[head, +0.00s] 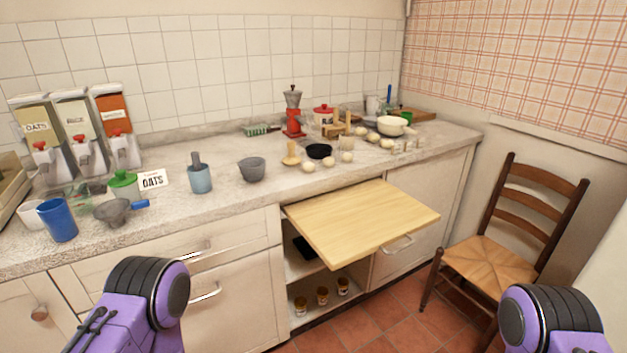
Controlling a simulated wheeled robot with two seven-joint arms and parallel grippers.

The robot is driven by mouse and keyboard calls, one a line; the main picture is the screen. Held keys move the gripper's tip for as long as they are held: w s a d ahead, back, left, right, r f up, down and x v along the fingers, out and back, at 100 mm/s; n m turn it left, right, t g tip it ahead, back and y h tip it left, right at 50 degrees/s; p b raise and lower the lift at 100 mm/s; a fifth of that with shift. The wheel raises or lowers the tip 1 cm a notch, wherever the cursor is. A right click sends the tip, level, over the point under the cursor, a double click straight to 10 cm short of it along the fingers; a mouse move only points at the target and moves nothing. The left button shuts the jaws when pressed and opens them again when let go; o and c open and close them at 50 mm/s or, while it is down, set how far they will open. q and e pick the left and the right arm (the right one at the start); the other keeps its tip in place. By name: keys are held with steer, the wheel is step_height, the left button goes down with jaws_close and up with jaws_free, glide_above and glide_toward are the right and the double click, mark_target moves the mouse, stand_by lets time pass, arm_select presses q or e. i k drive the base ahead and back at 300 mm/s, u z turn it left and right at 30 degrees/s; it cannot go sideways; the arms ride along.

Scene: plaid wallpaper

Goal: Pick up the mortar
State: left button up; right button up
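A grey-blue cup-shaped mortar (200,180) stands upright on the counter, left of the middle, with a dark pestle-like stick (196,159) rising out of it. A plain grey stone-like bowl (251,171) stands to its right, apart from it; it could also be a mortar, and I cannot tell for sure. Purple and black links of my two arms show at the bottom left and bottom right, well in front of the counter. Neither of my grippers is in view, so their state is hidden.
A wooden board (362,222) sticks out from the cabinet front. Eggs, a black bowl (319,151) and a red grinder (293,112) stand right. A chair (500,260) is at right.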

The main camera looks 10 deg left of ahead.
mark_target(253, 170)
steer(key=z, duration=0.65)
steer(key=i, duration=0.85)
steer(key=u, duration=0.7)
